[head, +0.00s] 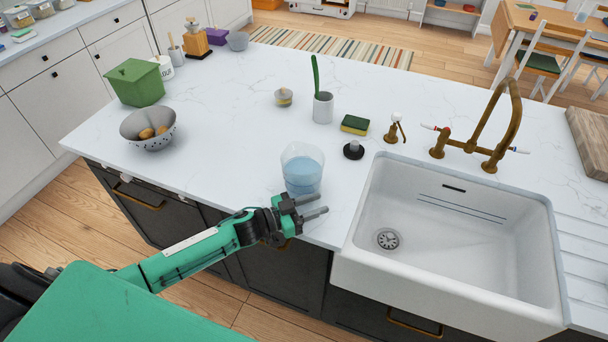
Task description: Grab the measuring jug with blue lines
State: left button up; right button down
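A clear container with blue on its lower part (302,170), which looks like the measuring jug, stands upright on the white countertop (225,130), left of the sink. Its markings are too small to read. My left gripper (311,204) is just in front of it, near the counter's front edge. Its two grey fingers are apart with nothing visible between them. Whether a finger touches the container cannot be told. My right gripper is not in view.
A white sink (450,225) with a brass tap (505,125) lies to the right. Behind the container are a black-topped stopper (353,150), a sponge (355,125) and a brush holder (323,107). A colander (148,130) stands left; the counter between is clear.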

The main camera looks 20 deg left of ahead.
pick_arm(q)
jog(key=shift+w+d, duration=0.25)
jog(key=shift+d, duration=0.05)
grip_shut()
dwell(1.2)
